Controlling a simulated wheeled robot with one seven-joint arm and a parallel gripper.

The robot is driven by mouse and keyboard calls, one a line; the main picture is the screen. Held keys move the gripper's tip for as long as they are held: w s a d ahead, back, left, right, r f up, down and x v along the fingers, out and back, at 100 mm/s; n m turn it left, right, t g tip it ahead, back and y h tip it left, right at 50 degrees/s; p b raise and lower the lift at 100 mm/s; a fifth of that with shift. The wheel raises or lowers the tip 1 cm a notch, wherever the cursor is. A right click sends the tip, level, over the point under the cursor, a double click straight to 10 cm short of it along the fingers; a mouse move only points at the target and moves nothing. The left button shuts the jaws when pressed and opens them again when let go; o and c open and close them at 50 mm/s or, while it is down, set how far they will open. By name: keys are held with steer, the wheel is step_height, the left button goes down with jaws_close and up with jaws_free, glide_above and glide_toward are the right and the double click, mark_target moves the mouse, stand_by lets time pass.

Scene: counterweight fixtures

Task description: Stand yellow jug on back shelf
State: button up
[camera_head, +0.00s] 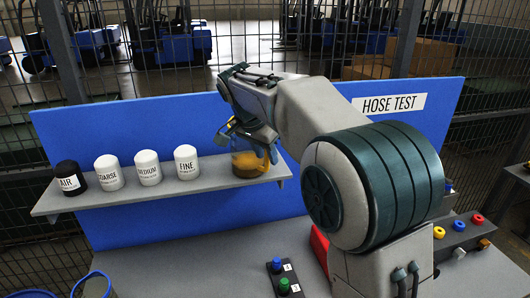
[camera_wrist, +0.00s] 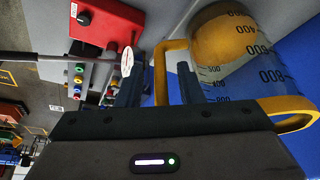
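The yellow jug (camera_head: 249,165) is at the right end of the grey back shelf (camera_head: 120,198) and looks upright, its base on the shelf. Its top is partly hidden by my gripper (camera_head: 258,138). In the wrist view the jug (camera_wrist: 235,45) is see-through, with black volume marks and yellow parts, including a handle (camera_wrist: 160,75). My gripper (camera_wrist: 158,82) has its two fingers apart, one on each side of a bar of the handle, with gaps showing between bar and fingers.
A black AIR canister (camera_head: 70,180) and white COARSE (camera_head: 109,173), MEDIUM (camera_head: 148,168) and FINE (camera_head: 187,163) canisters stand on the shelf left of the jug. A blue panel (camera_head: 310,210) backs the shelf. A red box (camera_wrist: 105,25) shows in the wrist view.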

steer(key=v, duration=1.2)
steer(key=s+d+f+n+y, duration=0.2)
steer(key=s+d+f+n, duration=0.2)
steer(key=s+d, duration=0.6)
steer(key=s+d+f+n, duration=0.2)
steer(key=s+d+f, duration=0.2)
steer(key=s+f, duration=0.3)
steer(key=s+d+f+n+t+y, duration=0.1)
steer(key=s+d+f+n, duration=0.1)
steer(key=s+d+f, duration=0.3)
steer(key=s+f, duration=0.3)
steer(key=shift+s+f+b, duration=0.15)
steer(key=shift+f+b, duration=0.15)
steer(key=shift+f, duration=0.1)
steer(key=shift+s, duration=0.1)
